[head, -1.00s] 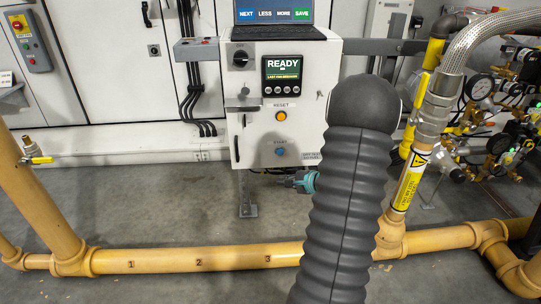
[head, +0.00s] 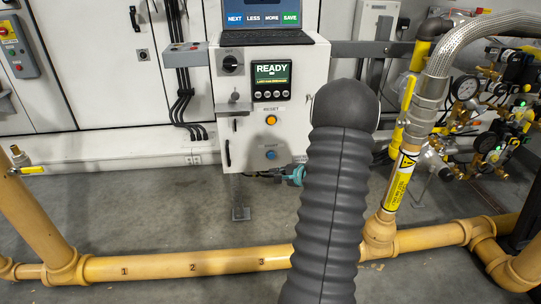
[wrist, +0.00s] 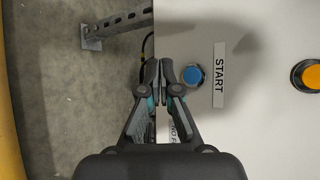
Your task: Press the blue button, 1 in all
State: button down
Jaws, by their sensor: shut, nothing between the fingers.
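The blue button (head: 271,155) is on the front of the white control box (head: 245,135), below an orange button. It also shows in the wrist view (wrist: 194,76), next to a START label. My gripper (wrist: 160,66) is shut with nothing in it. In the wrist view its fingertips are just left of the blue button; I cannot tell how far they are from the panel. In the head view my gripper (head: 296,175) shows just below the button, with part hidden behind my arm.
The orange RESET button (head: 271,120) is above, also at the wrist view's right edge. The box carries a READY display (head: 272,77), a rotary knob (head: 231,63) and a laptop (head: 265,20). Yellow pipes (head: 190,265) run along the floor; gauges and hoses stand right.

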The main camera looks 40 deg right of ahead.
aim_at(271, 156)
jog(key=w+d, duration=0.3)
jog(key=w, duration=0.2)
jog(key=shift+w+d+p, duration=0.15)
jog(key=shift+w+p, duration=0.1)
jog(key=shift+p, duration=0.15)
dwell(0.7)
jog(key=shift+w+d+b, duration=0.5)
jog(key=shift+w+b, duration=0.2)
dwell(1.5)
jog(key=shift+s, duration=0.1)
jog(key=shift+s+a+b, duration=0.5)
jog(key=shift+s+b, duration=0.2)
jog(key=shift+b, duration=0.1)
